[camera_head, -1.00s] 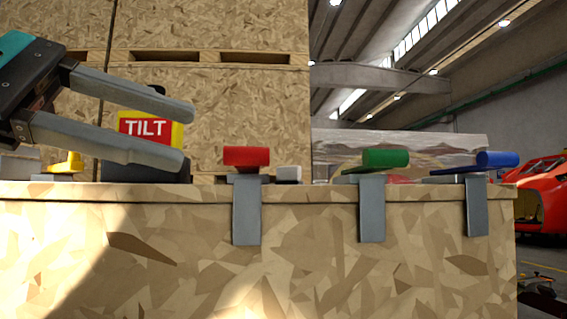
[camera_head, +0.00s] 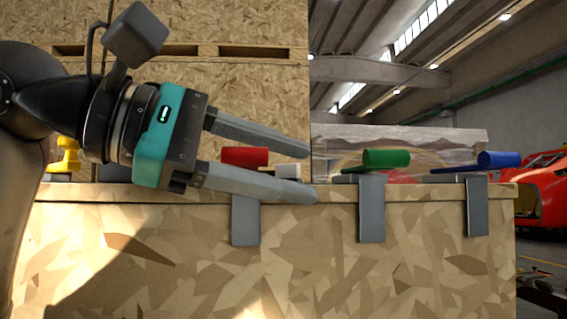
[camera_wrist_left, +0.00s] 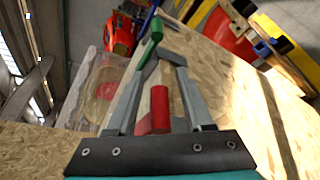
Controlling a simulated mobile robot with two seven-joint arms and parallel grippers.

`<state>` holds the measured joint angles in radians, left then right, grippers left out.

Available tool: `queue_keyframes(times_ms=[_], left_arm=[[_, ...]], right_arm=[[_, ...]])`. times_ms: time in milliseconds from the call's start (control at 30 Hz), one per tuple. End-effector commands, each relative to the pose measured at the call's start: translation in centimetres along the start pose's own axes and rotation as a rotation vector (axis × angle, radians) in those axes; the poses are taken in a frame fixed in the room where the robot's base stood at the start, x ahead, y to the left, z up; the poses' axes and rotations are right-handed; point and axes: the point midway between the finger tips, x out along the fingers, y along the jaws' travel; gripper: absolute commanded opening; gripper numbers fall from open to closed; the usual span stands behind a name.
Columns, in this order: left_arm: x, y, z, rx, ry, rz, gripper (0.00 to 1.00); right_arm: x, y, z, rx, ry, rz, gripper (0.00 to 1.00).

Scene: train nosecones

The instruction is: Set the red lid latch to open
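The red lid latch has a red handle (camera_head: 240,156) at the crate's top edge and a grey plate (camera_head: 245,225) hanging down the front. A small pale block (camera_head: 288,170) sits just right of the handle. My left gripper (camera_head: 312,173) is open, its fingers pointing right and reaching past the latch. In the head view the lower finger covers part of the latch. In the left wrist view the red handle (camera_wrist_left: 160,108) shows between the two open fingers (camera_wrist_left: 162,58), with space on both sides. I cannot tell whether either finger touches it. My right gripper is not in view.
A green latch (camera_head: 386,158) and a blue latch (camera_head: 498,159) sit further right along the wooden crate's edge (camera_head: 430,193). A yellow latch (camera_head: 66,155) is at the left. Large wooden crates (camera_head: 250,90) stand behind. Space above the green and blue latches is clear.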

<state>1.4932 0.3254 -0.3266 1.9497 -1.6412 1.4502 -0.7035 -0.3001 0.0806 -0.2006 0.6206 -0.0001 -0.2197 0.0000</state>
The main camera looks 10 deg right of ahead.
Motion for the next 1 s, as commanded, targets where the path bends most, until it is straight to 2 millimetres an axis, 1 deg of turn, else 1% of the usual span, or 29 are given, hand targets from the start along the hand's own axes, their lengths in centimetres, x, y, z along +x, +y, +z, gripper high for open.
queue_keyframes(times_ms=[33, 67, 433, 467, 1000], left_arm=[[-0.01, 0.0, -0.01, 0.0, 0.0, 0.0, 0.46], [-0.02, 0.0, -0.01, 0.0, 0.0, 0.0, 0.43], [-0.05, 0.01, -0.01, 0.0, 0.0, 0.0, 0.01], [-0.05, 0.0, -0.01, 0.0, 0.001, 0.0, 0.0], [-0.06, -0.01, -0.02, 0.0, 0.001, 0.0, 0.0]], right_arm=[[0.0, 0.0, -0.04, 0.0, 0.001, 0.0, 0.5], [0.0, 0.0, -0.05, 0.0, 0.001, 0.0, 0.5], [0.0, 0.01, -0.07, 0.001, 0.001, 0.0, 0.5], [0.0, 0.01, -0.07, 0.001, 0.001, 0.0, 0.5], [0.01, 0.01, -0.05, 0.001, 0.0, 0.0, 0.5]])
